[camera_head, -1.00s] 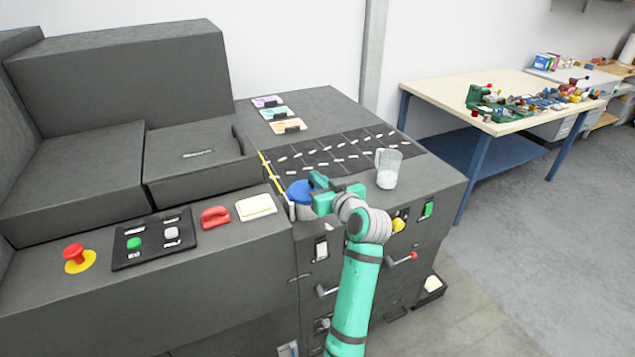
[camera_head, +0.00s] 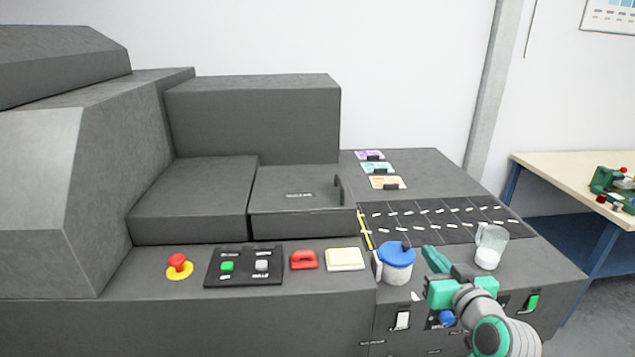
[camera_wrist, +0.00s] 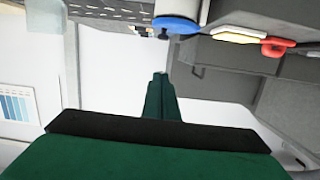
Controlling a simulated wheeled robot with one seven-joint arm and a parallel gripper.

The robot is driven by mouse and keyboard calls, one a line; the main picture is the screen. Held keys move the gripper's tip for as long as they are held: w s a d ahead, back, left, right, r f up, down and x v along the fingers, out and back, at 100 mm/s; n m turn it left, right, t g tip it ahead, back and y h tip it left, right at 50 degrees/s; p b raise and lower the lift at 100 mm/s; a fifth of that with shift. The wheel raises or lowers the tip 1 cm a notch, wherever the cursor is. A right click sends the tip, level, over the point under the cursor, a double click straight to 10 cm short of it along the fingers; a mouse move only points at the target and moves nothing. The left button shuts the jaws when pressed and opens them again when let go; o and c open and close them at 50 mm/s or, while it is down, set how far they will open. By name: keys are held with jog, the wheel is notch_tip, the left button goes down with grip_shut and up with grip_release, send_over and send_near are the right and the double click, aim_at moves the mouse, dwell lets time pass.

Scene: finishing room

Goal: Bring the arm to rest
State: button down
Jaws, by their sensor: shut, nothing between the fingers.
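My gripper (camera_head: 436,259) is at the lower right in the head view, above the front edge of the dark grey machine (camera_head: 310,310). Its green fingers are together with nothing between them, and they also show in the wrist view (camera_wrist: 160,78). A white jug with a blue lid (camera_head: 396,256) stands just left of the fingers; I cannot tell whether they touch it. Its blue lid also shows at the top of the wrist view (camera_wrist: 176,25). A clear measuring cup with white contents (camera_head: 489,249) stands to the right of the fingers.
A red emergency button (camera_head: 179,265), a black button panel (camera_head: 244,266), a red handle (camera_head: 304,259) and a pale pad (camera_head: 345,258) line the machine's front ledge. A black marked grid (camera_head: 440,220) lies behind the jug. A workbench (camera_head: 570,170) stands at the right.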

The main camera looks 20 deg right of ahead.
jog(key=shift+m+g+h, duration=0.3)
jog(key=shift+m+g, duration=0.2)
jog(key=shift+m, duration=0.2)
jog(key=a+f, duration=0.3)
jog(key=f, duration=0.2)
jog(key=a+f, duration=0.4)
jog(key=f, duration=0.2)
jog(key=a+f, duration=0.3)
jog(key=f, duration=0.3)
jog(key=shift+a+f, duration=0.15)
jog(key=shift+a, duration=0.15)
jog(key=s+a+f+n, duration=0.1)
jog(key=s+a+f, duration=0.6)
jog(key=a, duration=0.2)
jog(key=s+a+f, duration=0.6)
jog(key=a+f, duration=0.1)
jog(key=a, duration=0.3)
jog(key=s+a+r+n+y, duration=0.1)
jog(key=s+a+r+y, duration=0.1)
jog(key=s+a, duration=0.5)
jog(key=s+a+r+n+y, duration=0.2)
jog(key=s+a, duration=0.4)
jog(key=s, duration=0.8)
jog(key=shift+a+t, duration=0.4)
jog(key=shift+s, duration=0.1)
